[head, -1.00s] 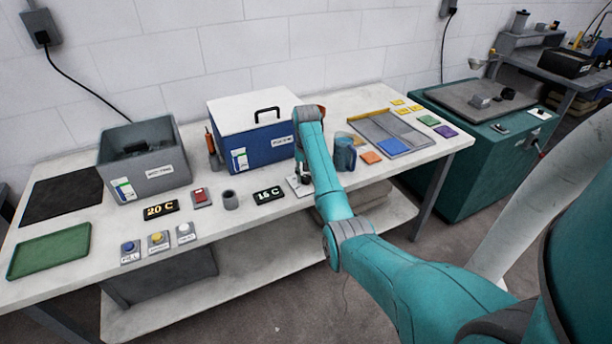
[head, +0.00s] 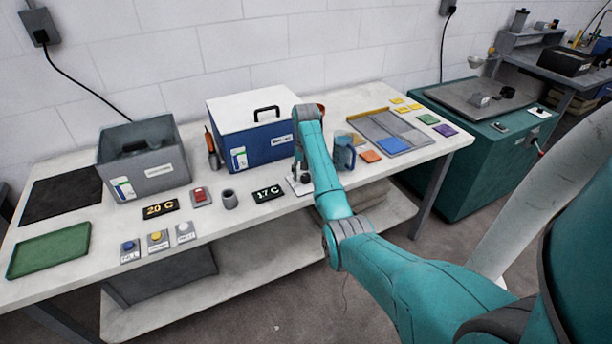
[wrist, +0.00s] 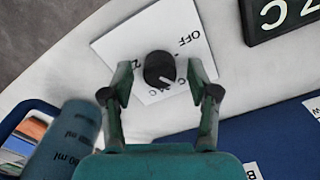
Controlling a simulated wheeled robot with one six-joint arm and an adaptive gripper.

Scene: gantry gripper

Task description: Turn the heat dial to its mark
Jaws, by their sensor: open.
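The heat dial (wrist: 160,68) is a black round knob with a white pointer line, on a white plate (wrist: 122,46) printed with OFF and other marks partly covered by my fingers. The pointer aims to the lower right in the wrist view. My gripper (wrist: 161,72) is open, one finger on each side of the knob, with visible gaps. In the head view the plate (head: 293,187) shows beside my arm, which hides most of the dial. A black display (head: 268,193) left of it reads 17 C. Another display (head: 160,208) reads 20 C in yellow.
A blue box (head: 262,150) with a white lid stands behind the dial. A blue measuring jug (head: 344,158) stands close to my arm on the right. A small grey cup (head: 230,200), a red button (head: 200,195) and a grey bin (head: 152,186) are to the left.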

